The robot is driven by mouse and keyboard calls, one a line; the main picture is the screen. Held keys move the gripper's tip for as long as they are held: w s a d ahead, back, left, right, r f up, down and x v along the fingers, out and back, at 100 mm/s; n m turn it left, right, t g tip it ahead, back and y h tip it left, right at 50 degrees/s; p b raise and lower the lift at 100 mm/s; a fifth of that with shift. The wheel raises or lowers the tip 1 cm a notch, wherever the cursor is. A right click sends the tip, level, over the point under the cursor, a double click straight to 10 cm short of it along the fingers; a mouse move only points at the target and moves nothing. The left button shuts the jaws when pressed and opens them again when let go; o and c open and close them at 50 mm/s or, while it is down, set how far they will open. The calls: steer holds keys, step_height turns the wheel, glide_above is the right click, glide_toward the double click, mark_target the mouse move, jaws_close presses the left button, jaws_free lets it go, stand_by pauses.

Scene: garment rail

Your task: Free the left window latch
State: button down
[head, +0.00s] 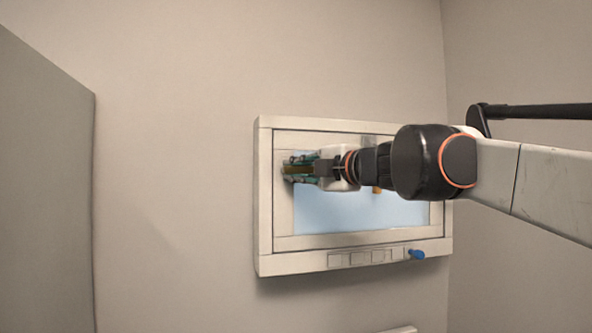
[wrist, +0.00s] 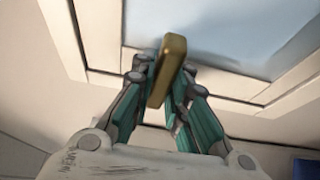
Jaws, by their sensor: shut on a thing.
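The window (head: 352,240) is set in a pale frame on the wall, with a light blue pane. The left latch is a brass-coloured bar at the left side of the sash; it shows in the wrist view (wrist: 167,72), and in the head view it is mostly hidden behind the fingers. My gripper (head: 297,169) reaches in from the right across the pane. In the wrist view its teal-padded fingers (wrist: 165,95) are shut on the latch, one on each side of it.
A small orange-brown part (head: 377,190) shows on the pane below my wrist. A blue knob (head: 417,254) sticks out at the lower right of the frame, beside several square plates (head: 357,258). A grey panel (head: 45,190) stands at the far left. The wall between panel and window is bare.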

stand_by(0.3)
steer(key=c, duration=1.8)
jaws_free()
steer(key=shift+c, duration=0.2)
steer(key=v, duration=1.2)
